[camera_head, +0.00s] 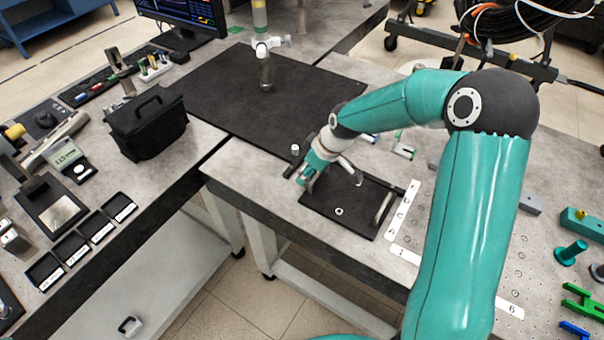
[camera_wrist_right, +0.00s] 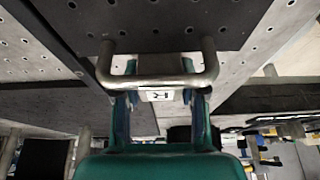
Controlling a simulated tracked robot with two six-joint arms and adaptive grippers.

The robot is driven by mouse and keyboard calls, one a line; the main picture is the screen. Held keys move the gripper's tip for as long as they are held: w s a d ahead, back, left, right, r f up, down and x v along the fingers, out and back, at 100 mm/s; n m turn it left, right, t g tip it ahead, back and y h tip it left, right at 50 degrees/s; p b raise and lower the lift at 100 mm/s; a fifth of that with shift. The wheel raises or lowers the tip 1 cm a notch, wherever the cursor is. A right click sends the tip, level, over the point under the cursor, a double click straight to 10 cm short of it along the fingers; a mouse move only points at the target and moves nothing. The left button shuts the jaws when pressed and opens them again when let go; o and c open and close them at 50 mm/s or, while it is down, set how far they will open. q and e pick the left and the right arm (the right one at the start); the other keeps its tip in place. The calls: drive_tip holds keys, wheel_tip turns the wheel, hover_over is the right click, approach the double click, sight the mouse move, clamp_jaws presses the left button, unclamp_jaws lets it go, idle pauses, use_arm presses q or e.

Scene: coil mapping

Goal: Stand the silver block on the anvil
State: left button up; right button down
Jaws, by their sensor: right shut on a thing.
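My right gripper (camera_head: 308,178) is low over the near black plate on the bench, its arm coming in from the right. In the right wrist view its two fingers (camera_wrist_right: 160,108) stand on either side of a pale metal piece with a white label (camera_wrist_right: 157,95), which I take to be the silver block; the fingers hide its sides. In the head view the gripper hides it. A shiny square metal pad (camera_head: 61,211) on a dark base lies at the left, beside a small display; I cannot tell for certain that it is the anvil. My left gripper is not in view.
The near black plate (camera_head: 340,222) has metal handles; a handle (camera_wrist_right: 157,80) is close to my fingertips. A black case (camera_head: 146,125) and labelled trays (camera_head: 74,247) stand on the left bench. A gap separates the benches. The large black mat (camera_head: 235,95) is mostly clear.

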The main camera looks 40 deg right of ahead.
drive_tip(key=c, duration=1.1)
unclamp_jaws()
drive_tip(key=shift+f, duration=0.1)
drive_tip(key=o, duration=0.4)
drive_tip(key=shift+o, duration=0.2)
